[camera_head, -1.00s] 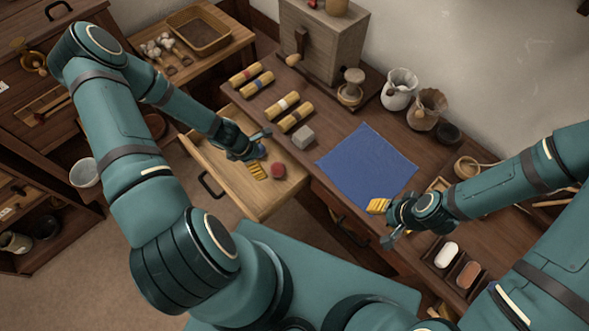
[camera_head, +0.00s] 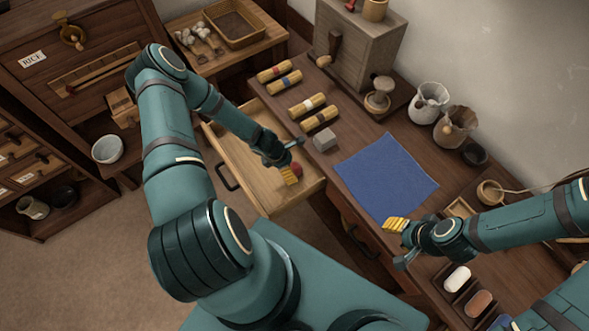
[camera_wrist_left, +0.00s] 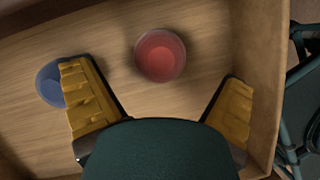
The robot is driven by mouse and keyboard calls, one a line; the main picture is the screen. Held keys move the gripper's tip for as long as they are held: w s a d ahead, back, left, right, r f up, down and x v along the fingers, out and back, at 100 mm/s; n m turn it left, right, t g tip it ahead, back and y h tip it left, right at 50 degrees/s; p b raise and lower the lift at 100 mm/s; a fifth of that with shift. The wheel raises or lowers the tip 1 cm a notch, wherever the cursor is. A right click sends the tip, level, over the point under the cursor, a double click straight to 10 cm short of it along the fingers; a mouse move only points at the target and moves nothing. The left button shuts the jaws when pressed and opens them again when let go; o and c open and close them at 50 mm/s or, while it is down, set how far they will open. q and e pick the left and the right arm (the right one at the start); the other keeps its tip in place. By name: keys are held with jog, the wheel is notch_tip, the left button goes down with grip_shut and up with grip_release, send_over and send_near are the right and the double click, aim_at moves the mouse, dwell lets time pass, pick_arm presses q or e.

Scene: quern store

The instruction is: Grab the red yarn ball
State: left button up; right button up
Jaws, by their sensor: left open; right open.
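The red yarn ball (camera_head: 297,168) lies in the open wooden drawer (camera_head: 232,155), partly hidden by my left gripper in the head view. In the left wrist view the red ball (camera_wrist_left: 160,55) shows whole, on the drawer floor, ahead of and between the two yellow fingers. My left gripper (camera_head: 293,160) is open and empty above the drawer; its fingers also frame the left wrist view (camera_wrist_left: 158,82). A blue round thing (camera_wrist_left: 48,85) lies beside the left finger, partly covered by it. My right gripper (camera_head: 400,243) is open and empty by the table's front edge.
The drawer's side wall (camera_wrist_left: 255,70) stands close to the right finger in the wrist view. On the table are a blue cloth (camera_head: 385,178), a grey block (camera_head: 325,141) and several yellow rolls (camera_head: 308,105). A tray with soaps (camera_head: 468,290) lies near my right arm.

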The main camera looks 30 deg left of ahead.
aim_at(295, 169)
pick_arm(q)
jog(key=x, duration=0.4)
jog(key=shift+w+b, duration=0.1)
jog(key=shift+b, duration=0.3)
pick_arm(e)
jog(key=shift+s+f, duration=0.1)
jog(key=shift+f, duration=0.45)
pick_arm(q)
jog(key=c, duration=1.3)
